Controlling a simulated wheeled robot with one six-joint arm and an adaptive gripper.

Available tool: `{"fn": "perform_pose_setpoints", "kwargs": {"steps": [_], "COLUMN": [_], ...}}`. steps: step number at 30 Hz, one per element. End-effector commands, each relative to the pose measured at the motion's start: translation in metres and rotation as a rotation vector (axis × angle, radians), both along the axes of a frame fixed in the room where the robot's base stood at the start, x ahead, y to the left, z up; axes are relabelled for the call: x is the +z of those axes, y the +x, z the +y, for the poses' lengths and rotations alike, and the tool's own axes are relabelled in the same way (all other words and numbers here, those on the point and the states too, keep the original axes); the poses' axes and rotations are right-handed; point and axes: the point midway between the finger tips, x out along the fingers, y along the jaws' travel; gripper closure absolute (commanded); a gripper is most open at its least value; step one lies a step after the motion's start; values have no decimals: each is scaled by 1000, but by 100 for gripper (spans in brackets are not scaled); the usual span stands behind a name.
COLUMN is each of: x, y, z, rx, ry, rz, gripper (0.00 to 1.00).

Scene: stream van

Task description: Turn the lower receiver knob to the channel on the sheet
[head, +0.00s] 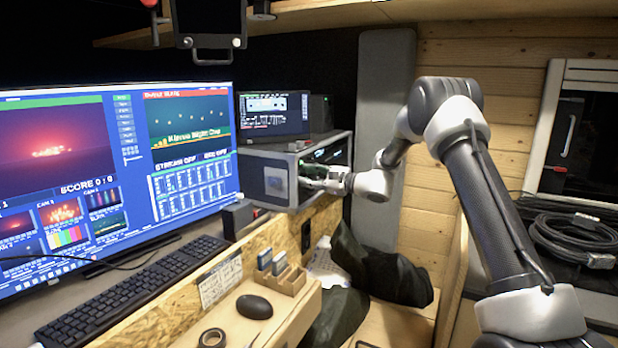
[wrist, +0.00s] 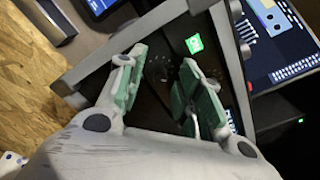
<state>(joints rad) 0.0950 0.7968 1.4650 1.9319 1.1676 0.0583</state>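The receiver rack (head: 277,178) is a grey-framed box on the desk, right of the big monitor. My gripper (head: 312,183) is at its front panel in the head view. In the wrist view my gripper (wrist: 162,62) has its two green-padded fingers apart, with dark panel showing between them. A small green display (wrist: 194,44) is lit just beyond the right finger. A dark round shape near the fingertips may be a knob; I cannot tell which one, or whether a finger touches it. A white sheet with print (head: 220,283) is on the wooden panel; its text is too small to read.
The large monitor (head: 120,180) and keyboard (head: 130,290) are on the left. A mouse (head: 254,307), a tape roll (head: 212,338) and a small wooden holder (head: 285,278) are on the lower shelf. A small screen (head: 273,115) stands atop the rack. Coiled cables (head: 575,235) lie at right.

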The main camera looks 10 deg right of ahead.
Motion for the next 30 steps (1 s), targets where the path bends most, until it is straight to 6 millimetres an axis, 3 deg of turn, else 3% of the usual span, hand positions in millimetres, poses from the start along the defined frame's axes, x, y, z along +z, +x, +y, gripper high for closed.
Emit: {"fn": "perform_pose_setpoints", "kwargs": {"steps": [2,8,19,30], "x": [0,0,0,-1], "y": [0,0,0,0], "z": [0,0,0,0], "rx": [0,1,1,2], "ry": [0,-1,19,149], "rz": [0,0,27,207], "gripper": [65,100,100,100]}}
